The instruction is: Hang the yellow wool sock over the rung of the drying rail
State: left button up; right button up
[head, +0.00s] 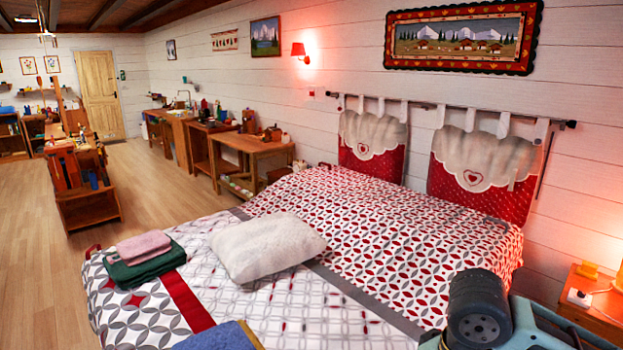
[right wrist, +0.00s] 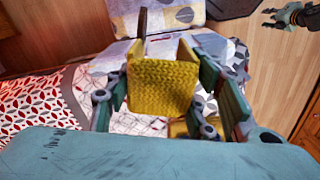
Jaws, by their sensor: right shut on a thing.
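The yellow wool sock (right wrist: 160,88) is a knitted yellow piece held between the fingers of my right gripper (right wrist: 165,80) in the right wrist view. A further yellow patch shows lower down, partly hidden behind the gripper; I cannot tell whether it is the same sock. In the head view only a part of my right arm shows at the lower right, and the sock is out of sight. My left gripper (right wrist: 275,17) appears small at the top right of the right wrist view, its fingers apart and empty. I cannot make out the drying rail in either view.
A bed with a patterned cover (head: 350,210) fills the middle. On it lie a white pillow (head: 266,248), folded pink (head: 143,246) and green (head: 145,270) towels and a blue cloth (head: 218,337). A wooden nightstand (head: 585,310) stands at right. Wooden floor (head: 40,270) is clear at left.

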jog(key=s+m, duration=0.2)
jog(key=m, duration=0.1)
jog(key=s+m, duration=0.1)
jog(key=m, duration=0.1)
jog(key=shift+s+a, duration=0.3)
jog(key=shift+a, duration=0.05)
dwell(0.3)
